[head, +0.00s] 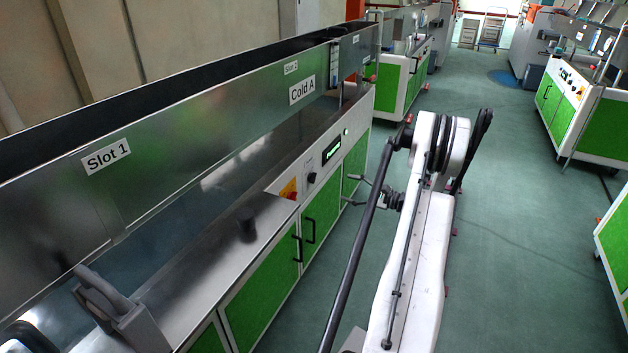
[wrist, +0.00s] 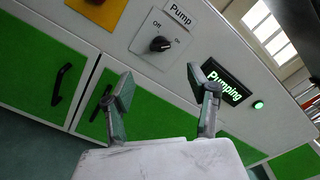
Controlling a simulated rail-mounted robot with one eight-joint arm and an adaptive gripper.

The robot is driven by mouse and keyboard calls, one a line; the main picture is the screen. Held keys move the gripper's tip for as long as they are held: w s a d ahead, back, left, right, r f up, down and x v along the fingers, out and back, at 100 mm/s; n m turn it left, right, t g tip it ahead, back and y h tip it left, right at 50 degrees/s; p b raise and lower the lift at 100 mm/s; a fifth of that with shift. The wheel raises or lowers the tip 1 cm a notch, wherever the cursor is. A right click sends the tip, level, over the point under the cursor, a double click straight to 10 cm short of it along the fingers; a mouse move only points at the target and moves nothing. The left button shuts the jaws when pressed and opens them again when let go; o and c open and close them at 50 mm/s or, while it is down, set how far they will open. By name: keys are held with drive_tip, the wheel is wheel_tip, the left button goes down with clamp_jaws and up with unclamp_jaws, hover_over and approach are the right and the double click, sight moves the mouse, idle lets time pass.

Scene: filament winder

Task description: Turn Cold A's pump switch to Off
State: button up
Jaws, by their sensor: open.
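Cold A's pump switch (wrist: 160,44) is a black rotary knob on a white plate marked Off on the left and On on the right, under a Pump label (wrist: 179,16). I cannot tell surely which mark its pointer faces. In the head view the switch (head: 312,177) is small on the front panel below the Cold A sign (head: 302,90). A display (wrist: 226,84) beside it reads "Pumping". My gripper (wrist: 165,88) is open and empty, its two fingers spread below the knob in the wrist view and apart from it. The gripper (head: 354,190) faces the panel in the head view.
A green lamp (wrist: 258,105) is lit right of the display. A yellow plate (wrist: 97,12) is left of the switch. Green doors (head: 321,212) with black handles lie below the panel. The aisle floor (head: 520,220) to the right is clear.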

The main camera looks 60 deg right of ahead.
sight(315, 178)
drive_tip(key=w+b, duration=0.1)
drive_tip(key=w, duration=0.3)
drive_tip(key=w+a+b, duration=0.1)
drive_tip(key=w, duration=0.4)
drive_tip(key=w+a+b, duration=0.1)
drive_tip(key=w, duration=0.3)
drive_tip(key=shift+w+b, duration=0.3)
drive_tip(key=c, duration=1.1)
